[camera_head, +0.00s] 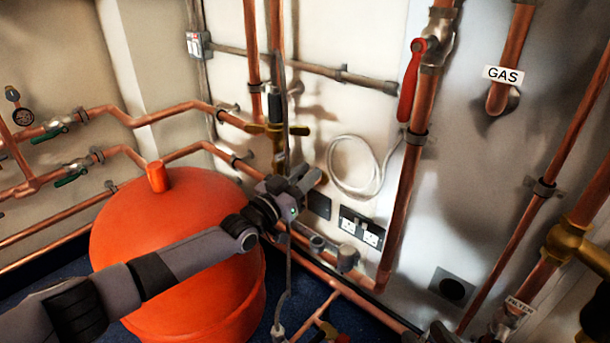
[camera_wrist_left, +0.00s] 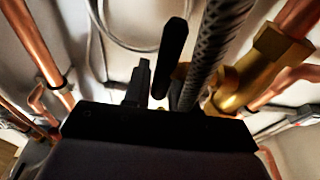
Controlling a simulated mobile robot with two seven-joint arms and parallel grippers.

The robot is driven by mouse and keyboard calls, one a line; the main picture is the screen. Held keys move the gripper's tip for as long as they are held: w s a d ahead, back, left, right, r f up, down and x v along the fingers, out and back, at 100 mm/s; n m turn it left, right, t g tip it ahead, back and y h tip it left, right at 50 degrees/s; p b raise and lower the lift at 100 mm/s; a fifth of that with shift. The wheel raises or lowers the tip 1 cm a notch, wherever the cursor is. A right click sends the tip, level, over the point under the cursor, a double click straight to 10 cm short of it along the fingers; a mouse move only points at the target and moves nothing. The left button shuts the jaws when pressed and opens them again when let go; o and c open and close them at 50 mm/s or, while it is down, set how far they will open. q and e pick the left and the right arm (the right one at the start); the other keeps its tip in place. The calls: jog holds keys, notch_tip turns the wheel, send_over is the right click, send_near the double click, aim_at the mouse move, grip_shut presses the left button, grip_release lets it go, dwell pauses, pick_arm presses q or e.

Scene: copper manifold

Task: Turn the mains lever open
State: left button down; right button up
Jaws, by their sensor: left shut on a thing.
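A red lever (camera_head: 409,82) hangs down along a thick copper pipe at the upper right, from a valve at its top. My left gripper (camera_head: 303,178) is just below this brass valve, well apart from the red lever. In the wrist view a black rounded bar (camera_wrist_left: 172,52), likely the dark lever, stands at the jaws (camera_wrist_left: 155,90). The jaws are shut on it, though the contact is partly hidden. My right gripper is not in view.
A braided hose (camera_wrist_left: 207,50) runs close beside the jaws. A large orange tank (camera_head: 150,235) lies under my left arm. A coiled white cable (camera_head: 350,170) and sockets (camera_head: 361,228) are on the wall. A gas pipe (camera_head: 512,45) is at the upper right.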

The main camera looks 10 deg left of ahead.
aim_at(298, 180)
pick_arm(q)
jog(key=c, duration=1)
grip_release()
pick_arm(e)
jog(key=shift+r, duration=0.1)
pick_arm(q)
jog(key=shift+s+a+p, duration=0.2)
jog(key=shift+s+p, duration=0.05)
jog(key=shift+p, duration=0.05)
jog(key=p+v, duration=0.2)
jog(key=v, duration=0.3)
jog(key=shift+s+a+p, duration=0.1)
jog(key=shift+p, duration=0.25)
jog(key=shift+s+a+f, duration=0.15)
jog(key=shift+s+a, duration=0.15)
jog(key=shift+s, duration=0.25)
pick_arm(e)
jog(key=shift+w+a+m+g+y, duration=0.2)
jog(key=shift+a+m+g, duration=0.15)
jog(key=shift+a, duration=0.15)
jog(key=shift+w+a+m+g+y, duration=0.1)
jog(key=shift+w+a+m+g, duration=0.2)
jog(key=shift+a, duration=0.2)
jog(key=shift+s, duration=0.1)
